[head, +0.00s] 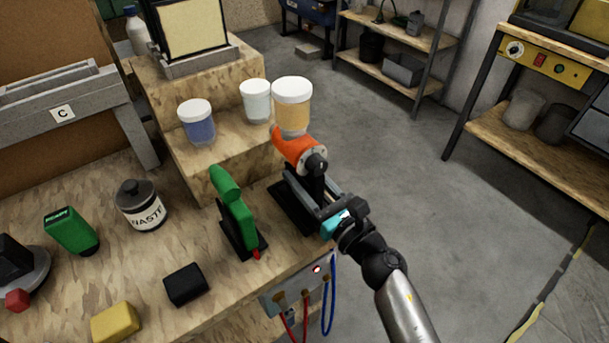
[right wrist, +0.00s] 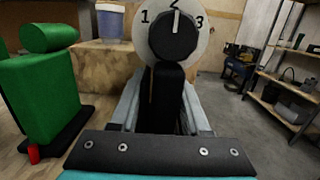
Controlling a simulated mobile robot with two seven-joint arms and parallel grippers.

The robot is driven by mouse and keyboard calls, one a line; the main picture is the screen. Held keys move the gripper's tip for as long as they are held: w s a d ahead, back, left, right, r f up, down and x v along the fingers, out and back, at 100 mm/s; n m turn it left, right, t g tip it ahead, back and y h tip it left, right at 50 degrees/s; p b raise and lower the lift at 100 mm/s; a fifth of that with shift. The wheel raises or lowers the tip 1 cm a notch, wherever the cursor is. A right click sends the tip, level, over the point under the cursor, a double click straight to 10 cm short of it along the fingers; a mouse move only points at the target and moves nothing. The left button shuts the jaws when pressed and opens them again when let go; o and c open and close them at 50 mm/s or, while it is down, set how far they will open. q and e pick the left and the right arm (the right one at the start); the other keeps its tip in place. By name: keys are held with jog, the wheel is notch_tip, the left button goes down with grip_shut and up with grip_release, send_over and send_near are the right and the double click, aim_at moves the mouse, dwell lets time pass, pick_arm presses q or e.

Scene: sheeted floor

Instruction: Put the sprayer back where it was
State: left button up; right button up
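The sprayer (head: 296,148) has an orange body, a black handle and a white-lidded cup of orange liquid on top. It is upright at the right edge of the bench, above a black base (head: 287,212); I cannot tell if it touches the base. My right gripper (head: 312,195) has its fingers on both sides of the handle and looks shut on it. In the right wrist view the handle (right wrist: 168,92) fills the space between the fingers, below a dial (right wrist: 172,35) marked 1, 2, 3. My left gripper is out of view.
Behind is a wooden step (head: 215,160) with a blue jar (head: 197,122) and a clear jar (head: 256,101). A waste pot (head: 140,205), black block (head: 186,284) and yellow block (head: 116,322) lie left. Floor right is clear.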

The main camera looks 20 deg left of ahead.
jog(key=o, duration=0.4)
jog(key=shift+r, duration=0.25)
jog(key=v, duration=1.2)
